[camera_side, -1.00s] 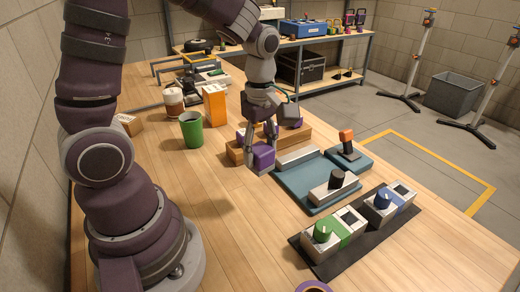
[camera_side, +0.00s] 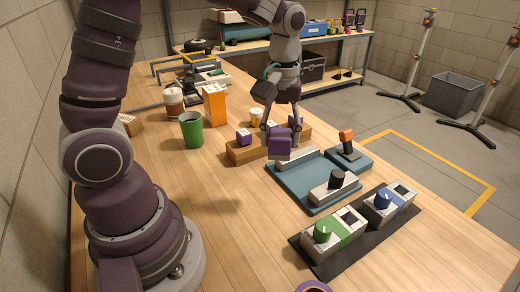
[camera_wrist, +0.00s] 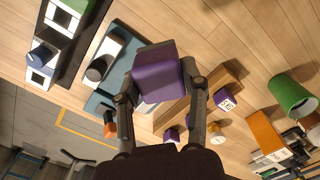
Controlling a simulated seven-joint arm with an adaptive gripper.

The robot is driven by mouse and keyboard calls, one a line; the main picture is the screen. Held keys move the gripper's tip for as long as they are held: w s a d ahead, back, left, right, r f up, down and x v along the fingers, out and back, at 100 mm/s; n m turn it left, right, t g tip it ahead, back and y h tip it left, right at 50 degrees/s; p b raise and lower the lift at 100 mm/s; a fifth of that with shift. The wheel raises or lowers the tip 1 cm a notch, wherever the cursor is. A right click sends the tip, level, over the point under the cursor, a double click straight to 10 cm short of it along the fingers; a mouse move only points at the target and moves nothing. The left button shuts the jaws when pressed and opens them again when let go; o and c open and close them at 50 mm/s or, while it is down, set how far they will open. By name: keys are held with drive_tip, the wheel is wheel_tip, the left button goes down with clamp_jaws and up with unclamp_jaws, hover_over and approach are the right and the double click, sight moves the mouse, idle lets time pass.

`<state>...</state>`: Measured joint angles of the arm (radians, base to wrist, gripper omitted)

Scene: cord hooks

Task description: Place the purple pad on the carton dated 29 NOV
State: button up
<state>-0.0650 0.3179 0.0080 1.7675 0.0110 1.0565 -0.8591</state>
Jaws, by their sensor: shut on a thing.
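My gripper (camera_side: 281,138) is shut on the purple pad (camera_side: 280,150), a rounded block held up in front of the wooden rail. In the wrist view the pad (camera_wrist: 157,72) sits between both fingertips of my gripper (camera_wrist: 161,90). Small purple cartons with pale labelled faces stand along the rail: one at its left end (camera_side: 243,137) and one to the right, behind my gripper (camera_side: 296,121). The left-end carton also shows in the wrist view (camera_wrist: 225,100), its print too small to read surely. I cannot tell which carton reads 29 NOV.
The wooden rail (camera_side: 246,153) runs below and behind the pad. A teal tray (camera_side: 290,180) with a black-knobbed unit lies in front to the right. The front-left table is clear.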

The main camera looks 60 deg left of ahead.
drive_tip(key=s+f+n, duration=0.1)
drive_tip(key=n, duration=0.2)
drive_tip(key=s+a+f+n, duration=0.1)
drive_tip(key=n, duration=0.2)
drive_tip(key=s+f+n, duration=0.1)
drive_tip(key=n, duration=0.3)
drive_tip(key=shift+s+a, duration=0.15)
drive_tip(key=shift+s, duration=0.2)
wheel_tip(320, 180, down, 10)
drive_tip(key=shift+r, duration=0.25)
drive_tip(key=shift+f, duration=0.1)
drive_tip(key=o, duration=1.1)
drive_tip(key=shift+o, duration=0.2)
drive_tip(key=shift+f, duration=0.1)
